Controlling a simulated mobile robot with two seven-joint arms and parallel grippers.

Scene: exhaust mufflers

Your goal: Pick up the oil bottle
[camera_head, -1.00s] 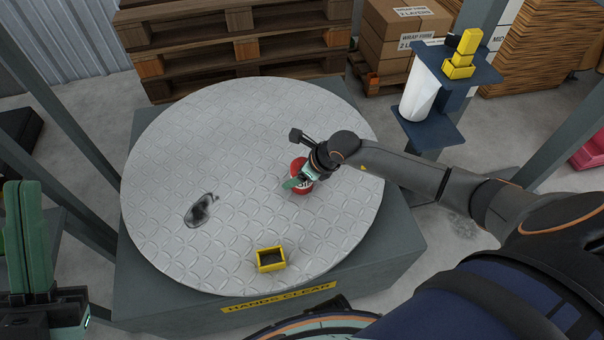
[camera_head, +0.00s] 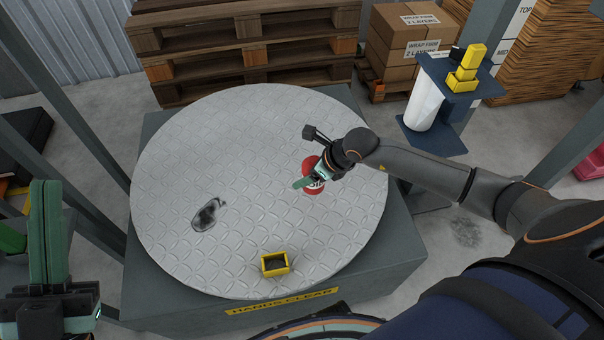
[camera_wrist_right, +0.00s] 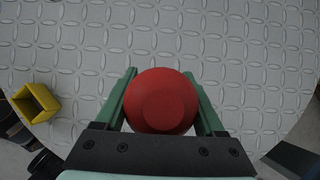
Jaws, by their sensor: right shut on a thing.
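The red oil bottle (camera_head: 312,188) is over the right part of the round patterned metal turntable (camera_head: 250,130). My right gripper (camera_head: 311,180) reaches in from the right and is shut on the bottle. In the right wrist view the round red bottle (camera_wrist_right: 160,100) sits between the two green fingers of the gripper (camera_wrist_right: 160,75), one on each side. I cannot tell whether its base touches the plate. My left gripper (camera_head: 48,190) is at the left edge, green fingers together and pointing up, with nothing visible between them.
A small open yellow box (camera_head: 275,264) stands near the turntable's front edge; it also shows in the right wrist view (camera_wrist_right: 36,102). A blue stand (camera_head: 432,138) with a white roll is back right. Pallets (camera_head: 250,45) stand behind.

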